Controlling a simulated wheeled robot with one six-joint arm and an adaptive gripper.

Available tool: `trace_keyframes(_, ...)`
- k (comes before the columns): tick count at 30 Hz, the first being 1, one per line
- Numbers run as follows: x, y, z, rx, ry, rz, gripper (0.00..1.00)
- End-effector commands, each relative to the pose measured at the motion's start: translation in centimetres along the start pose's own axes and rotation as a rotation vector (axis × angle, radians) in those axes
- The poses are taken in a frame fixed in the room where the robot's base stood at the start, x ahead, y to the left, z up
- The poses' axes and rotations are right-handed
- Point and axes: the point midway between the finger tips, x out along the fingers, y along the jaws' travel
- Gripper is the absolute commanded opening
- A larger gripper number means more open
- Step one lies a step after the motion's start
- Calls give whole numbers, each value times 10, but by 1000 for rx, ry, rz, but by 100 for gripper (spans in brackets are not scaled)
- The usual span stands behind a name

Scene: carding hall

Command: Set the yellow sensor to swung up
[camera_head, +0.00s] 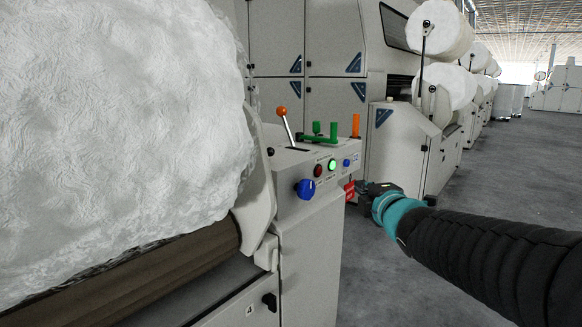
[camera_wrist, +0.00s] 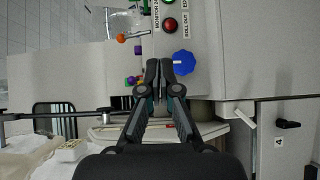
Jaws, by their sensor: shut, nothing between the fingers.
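I see nothing plainly yellow that I can name as the sensor. An upright orange piece (camera_head: 355,125) stands at the right end of the control box top, behind a green lever (camera_head: 320,134); I cannot tell whether it is the sensor. My gripper (camera_head: 361,188) is at the right side of the control box, close to a red part (camera_head: 349,190). I cannot tell whether they touch. In the wrist view my gripper (camera_wrist: 159,64) has its fingertips together, with nothing between them. A blue knob (camera_wrist: 184,62) shows just beyond and right of the tips.
The control box (camera_head: 310,220) carries an orange-knobbed lever (camera_head: 290,127), a red button (camera_head: 318,170), a green lit button (camera_head: 332,165) and a blue knob (camera_head: 306,189). A large white fibre roll (camera_head: 110,130) fills the left. Open grey floor (camera_head: 500,185) lies to the right.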

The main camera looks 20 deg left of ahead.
Motion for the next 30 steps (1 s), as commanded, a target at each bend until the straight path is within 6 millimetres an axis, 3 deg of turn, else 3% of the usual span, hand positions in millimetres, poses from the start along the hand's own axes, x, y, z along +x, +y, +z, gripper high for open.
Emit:
trace_keyframes(1,22,0,-22,-102,73,51,0)
trace_keyframes(3,43,7,-51,-243,165,139,0)
trace_keyframes(6,62,11,-88,-398,267,251,0)
trace_keyframes(10,72,13,-118,-517,348,354,0)
trace_keyframes(15,75,14,-132,-570,381,405,0)
trace_keyframes(25,76,14,-133,-569,381,404,0)
trace_keyframes(30,89,19,-140,-568,382,405,0)
